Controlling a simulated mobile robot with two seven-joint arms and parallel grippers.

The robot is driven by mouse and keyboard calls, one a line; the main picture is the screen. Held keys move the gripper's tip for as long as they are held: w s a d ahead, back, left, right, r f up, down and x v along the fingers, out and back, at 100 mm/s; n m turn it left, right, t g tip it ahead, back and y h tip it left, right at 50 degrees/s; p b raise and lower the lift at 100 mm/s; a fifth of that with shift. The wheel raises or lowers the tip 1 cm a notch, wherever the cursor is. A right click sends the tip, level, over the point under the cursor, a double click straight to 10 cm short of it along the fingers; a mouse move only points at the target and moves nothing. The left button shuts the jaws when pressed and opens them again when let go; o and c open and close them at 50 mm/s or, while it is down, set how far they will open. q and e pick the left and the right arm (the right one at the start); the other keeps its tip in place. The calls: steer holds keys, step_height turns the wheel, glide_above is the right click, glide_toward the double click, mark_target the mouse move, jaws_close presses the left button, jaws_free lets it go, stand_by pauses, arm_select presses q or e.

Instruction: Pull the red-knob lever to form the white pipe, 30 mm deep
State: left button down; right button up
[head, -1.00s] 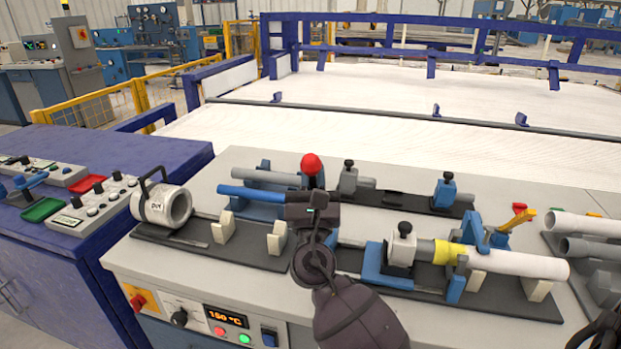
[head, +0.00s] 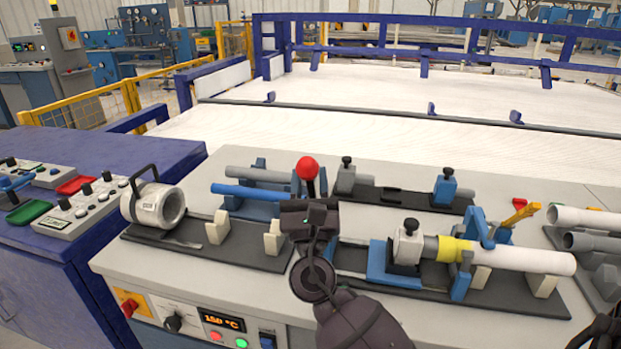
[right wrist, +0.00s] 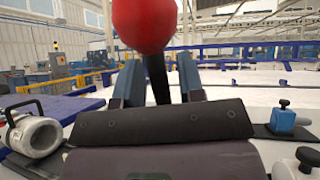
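The red-knob lever (head: 307,168) stands near the middle of the bench, its dark shaft below the ball. My right gripper (head: 309,184) is at the lever; the right wrist view shows its two blue-grey fingers (right wrist: 157,88) on either side of the shaft, with gaps showing, under the red knob (right wrist: 145,22). It looks open. The white pipe (head: 522,259) lies at the right in a blue clamp (head: 480,230). A yellow band (head: 455,250) is at its left end, facing a grey plug on a carriage (head: 407,243). The lever's base is hidden behind my gripper. My left gripper is not in view.
A white ring-shaped heater (head: 155,206) with a handle stands at the left. A blue pipe (head: 247,193) and grey pipes lie behind. A display (head: 222,321) reads about 150 °C. More pipes (head: 590,219) lie at the far right. A blue cabinet (head: 100,160) stands left.

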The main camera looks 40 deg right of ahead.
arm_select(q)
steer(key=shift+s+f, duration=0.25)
arm_select(e)
steer(key=shift+s+a+f, duration=0.1)
steer(key=shift+s+f, duration=0.1)
steer(key=shift+f, duration=0.05)
arm_select(q)
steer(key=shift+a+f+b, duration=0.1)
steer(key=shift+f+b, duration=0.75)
steer(key=shift+b, duration=0.1)
arm_select(e)
steer(key=v, duration=1)
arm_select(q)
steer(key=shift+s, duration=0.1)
arm_select(e)
steer(key=shift+a, duration=0.1)
